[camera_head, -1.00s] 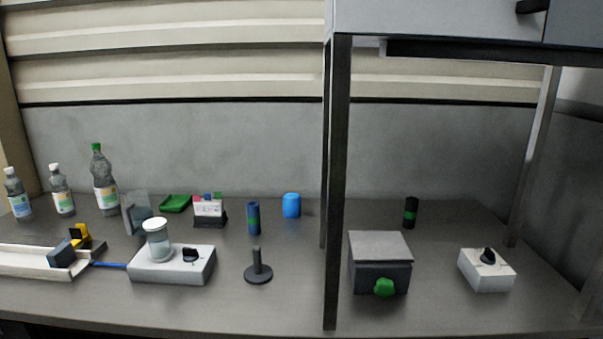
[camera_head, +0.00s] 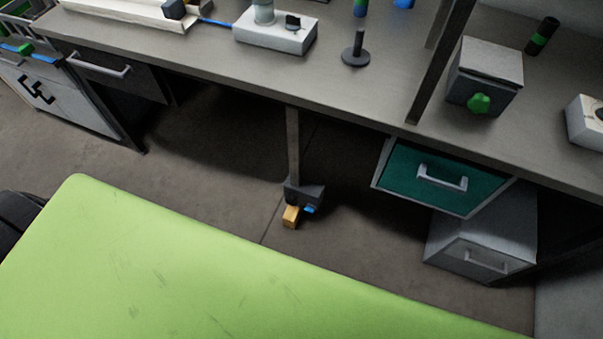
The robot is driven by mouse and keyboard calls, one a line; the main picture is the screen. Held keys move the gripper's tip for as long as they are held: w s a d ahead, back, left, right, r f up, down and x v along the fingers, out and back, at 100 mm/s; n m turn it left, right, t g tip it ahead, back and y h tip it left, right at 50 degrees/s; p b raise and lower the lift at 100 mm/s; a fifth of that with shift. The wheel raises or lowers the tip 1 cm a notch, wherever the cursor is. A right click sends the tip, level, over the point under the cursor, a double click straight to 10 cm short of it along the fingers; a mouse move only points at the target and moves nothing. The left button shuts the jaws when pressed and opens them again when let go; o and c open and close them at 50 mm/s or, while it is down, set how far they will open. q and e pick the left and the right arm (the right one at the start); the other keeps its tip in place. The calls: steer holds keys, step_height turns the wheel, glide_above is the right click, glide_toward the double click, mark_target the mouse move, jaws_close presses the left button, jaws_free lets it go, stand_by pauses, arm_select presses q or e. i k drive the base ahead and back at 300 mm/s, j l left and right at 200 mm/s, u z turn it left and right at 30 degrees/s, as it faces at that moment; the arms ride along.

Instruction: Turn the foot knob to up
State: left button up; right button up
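Under the workbench, a thin leg (camera_head: 293,150) ends near the floor in a small dark block (camera_head: 304,192). An orange-yellow part (camera_head: 291,216) sticks out at its front, with a small blue part (camera_head: 310,209) beside it. The orange-yellow part may be the foot knob; it is too small to read its setting. A green knob (camera_head: 479,103) is on the front of a grey box (camera_head: 487,63) on the bench. Neither of my grippers is in view.
A teal-fronted drawer (camera_head: 440,178) with a light handle hangs under the bench, right of the leg. Below it is a grey cabinet (camera_head: 480,240). At left is a dark drawer (camera_head: 105,68). The floor (camera_head: 210,180) left of the leg is clear.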

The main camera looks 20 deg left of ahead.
mark_target(291, 201)
steer(key=u, duration=0.75)
steer(key=k+l+z, duration=0.15)
steer(key=k+l, duration=0.15)
